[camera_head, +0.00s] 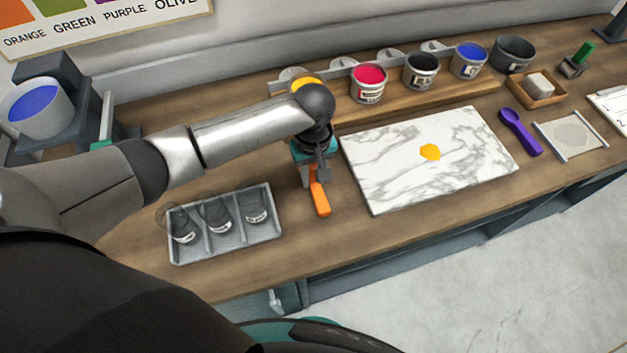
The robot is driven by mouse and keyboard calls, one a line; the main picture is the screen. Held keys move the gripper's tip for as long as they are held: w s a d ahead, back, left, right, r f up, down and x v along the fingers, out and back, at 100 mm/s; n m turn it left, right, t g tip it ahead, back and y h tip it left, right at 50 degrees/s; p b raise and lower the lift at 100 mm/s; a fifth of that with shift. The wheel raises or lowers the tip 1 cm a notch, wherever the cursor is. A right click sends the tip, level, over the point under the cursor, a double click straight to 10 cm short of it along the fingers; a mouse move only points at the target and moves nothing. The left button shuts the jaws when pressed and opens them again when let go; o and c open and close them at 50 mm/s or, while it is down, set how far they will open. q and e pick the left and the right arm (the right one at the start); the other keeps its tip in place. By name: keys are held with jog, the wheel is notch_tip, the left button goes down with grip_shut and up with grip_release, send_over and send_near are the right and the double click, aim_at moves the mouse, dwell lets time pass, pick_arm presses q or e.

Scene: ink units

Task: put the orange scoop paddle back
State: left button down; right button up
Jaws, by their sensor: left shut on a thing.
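My left gripper (318,172) is shut on the orange scoop paddle (320,197). The paddle hangs with its orange end pointing toward the front edge, left of the marble slab; its upper part is hidden by the gripper. I cannot tell whether its lower end touches the bench. My right gripper is not in view.
Tubs of red ink (369,82), black ink (420,70) and blue ink (468,59) stand along the wooden shelf. A purple scoop (520,131) lies right of the slab.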

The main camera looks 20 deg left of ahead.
aim_at(313, 179)
pick_arm(q)
jog(key=shift+f, duration=1.2)
jog(key=c, duration=0.7)
grip_release()
jog(key=shift+f, duration=0.1)
notch_tip(313, 179, up, 12)
jog(key=shift+r+p, duration=0.15)
jog(key=shift+p, duration=0.75)
